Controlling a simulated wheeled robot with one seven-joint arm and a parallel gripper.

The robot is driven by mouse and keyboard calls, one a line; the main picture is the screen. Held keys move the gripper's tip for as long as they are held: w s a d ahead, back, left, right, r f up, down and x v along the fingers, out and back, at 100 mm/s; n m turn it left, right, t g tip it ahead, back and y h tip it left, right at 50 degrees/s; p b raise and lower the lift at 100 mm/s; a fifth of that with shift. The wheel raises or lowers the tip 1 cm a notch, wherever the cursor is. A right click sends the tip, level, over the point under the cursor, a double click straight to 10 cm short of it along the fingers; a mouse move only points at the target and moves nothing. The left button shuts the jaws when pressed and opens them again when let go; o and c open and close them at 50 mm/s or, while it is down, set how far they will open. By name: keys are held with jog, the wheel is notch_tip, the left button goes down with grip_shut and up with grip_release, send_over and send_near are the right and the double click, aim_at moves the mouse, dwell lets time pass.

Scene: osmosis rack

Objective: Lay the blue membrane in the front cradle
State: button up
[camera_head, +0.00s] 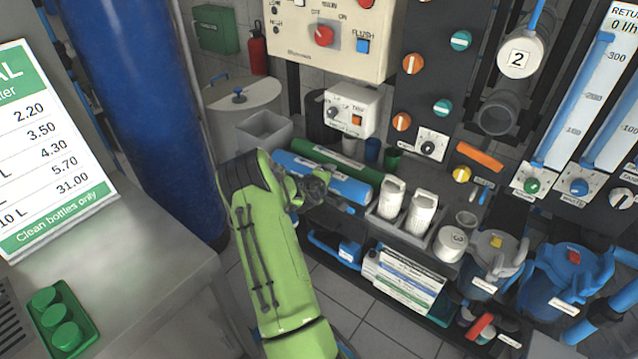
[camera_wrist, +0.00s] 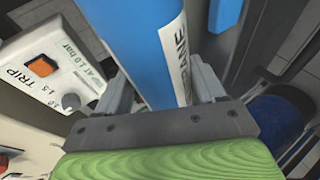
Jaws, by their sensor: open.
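The blue membrane (camera_head: 344,187) is a long blue tube lying along the shelf, in front of a similar green tube (camera_head: 340,162). My gripper (camera_head: 317,186) is over its middle and hides part of it. In the wrist view the blue membrane (camera_wrist: 160,45), with a white printed label, lies between the two grey fingers of my gripper (camera_wrist: 165,90). The fingers are open, one on each side of it. The front cradle is not clearly visible; I cannot tell whether the tube rests in it.
Two white cartridges (camera_head: 406,207) stand in a tray right of the tubes. A grey open bin (camera_head: 264,131) is at the left. A control box (camera_head: 352,110) is behind. Blue-bodied filter housings (camera_head: 565,280) stand at the right, and a sign (camera_head: 402,281) is below the shelf.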

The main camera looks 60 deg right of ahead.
jog(key=shift+o, duration=0.5)
jog(key=p+v, duration=0.1)
jog(key=v, duration=1.4)
jog(key=shift+p, duration=0.3)
jog(key=shift+d, duration=0.1)
jog(key=w+a+r+m+t+y+p, duration=0.2)
jog(key=w+a+r+y, duration=0.1)
jog(key=a+r, duration=0.55)
jog(key=w+a+r+m+t+y+p, duration=0.1)
jog(key=w+a+r+m+y+p, duration=0.15)
jog(key=a+r, duration=0.65)
jog(key=s+a+r+n+y+p, duration=0.2)
jog(key=s+a, duration=0.4)
jog(key=a, duration=0.6)
jog(key=s+a+r+n+y+p, duration=0.2)
jog(key=s+a+r+y, duration=0.3)
jog(key=a, duration=0.7)
jog(key=s+r, duration=0.1)
jog(key=s, duration=0.1)
jog(key=shift+s+r+t, duration=0.35)
jog(key=shift+t, duration=0.05)
jog(key=shift+n, duration=0.25)
